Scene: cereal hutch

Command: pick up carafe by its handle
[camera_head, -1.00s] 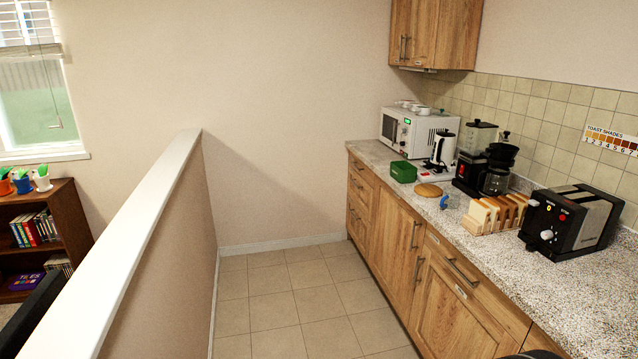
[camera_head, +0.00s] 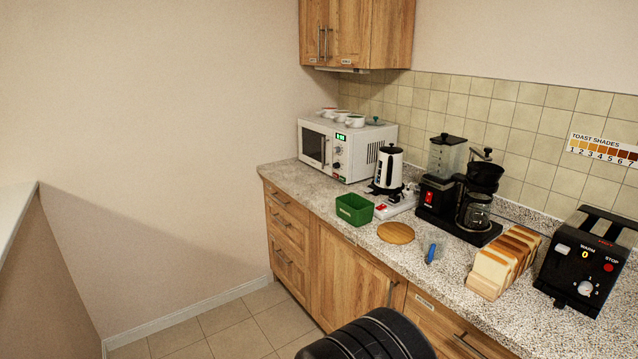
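The glass carafe (camera_head: 476,213) sits in the black coffee maker (camera_head: 440,205) on the counter, right of the white kettle. It is upright under a black filter cone (camera_head: 485,176). I cannot make out its handle clearly at this size. A black rounded part of my own arm shows at the bottom edge, in front of the cabinets and well short of the carafe. My gripper's fingers do not show.
Tiled floor (camera_head: 235,325) is open at lower left.

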